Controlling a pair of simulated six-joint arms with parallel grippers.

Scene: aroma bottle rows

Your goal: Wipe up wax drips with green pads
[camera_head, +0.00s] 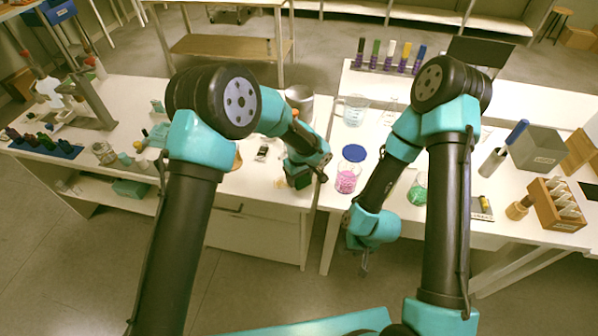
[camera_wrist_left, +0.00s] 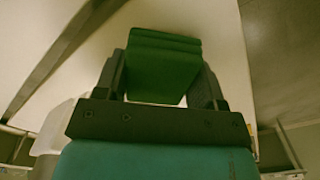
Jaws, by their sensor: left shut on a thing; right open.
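My left gripper (camera_head: 298,172) is low over the white table near its front right corner. In the left wrist view its two dark fingers (camera_wrist_left: 160,88) are shut on green pads (camera_wrist_left: 165,65), which look like a layered block with ridges at the far end. The pads lie over the white surface; I cannot tell whether they touch it. My right gripper (camera_head: 364,268) hangs open and empty in front of the right table's edge.
A jar of pink grains (camera_head: 347,178) and a blue disc (camera_head: 354,153) stand right of my left gripper. A glass beaker (camera_head: 355,110), a metal pot (camera_head: 299,98) and a wooden rack (camera_head: 556,205) stand around. A narrow gap separates the two tables.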

